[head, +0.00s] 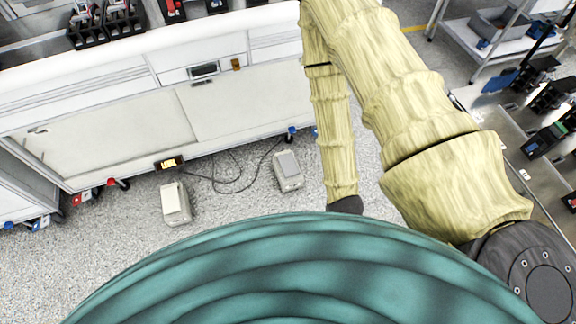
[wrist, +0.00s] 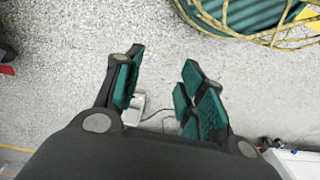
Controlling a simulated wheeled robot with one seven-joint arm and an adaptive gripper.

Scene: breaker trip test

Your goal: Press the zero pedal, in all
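Two pale box-shaped pedals stand on the speckled floor in the head view: a left pedal (head: 175,204) and a right pedal (head: 288,170). I cannot read any label that tells which is the zero pedal. My gripper (wrist: 160,68) is open and empty, with teal pads apart, pointing at the floor. In the wrist view, a pale pedal (wrist: 133,112) shows partly behind the left finger; I cannot tell which one it is. In the head view, my forearm comes down right of the right pedal, and the gripper's fingers are hidden.
Dark cables (head: 228,185) run on the floor between the pedals. A small box with a lit yellow display (head: 170,163) is by the white bench (head: 130,125) behind them. A bench with black devices (head: 545,140) stands at right. Floor in front of the pedals is clear.

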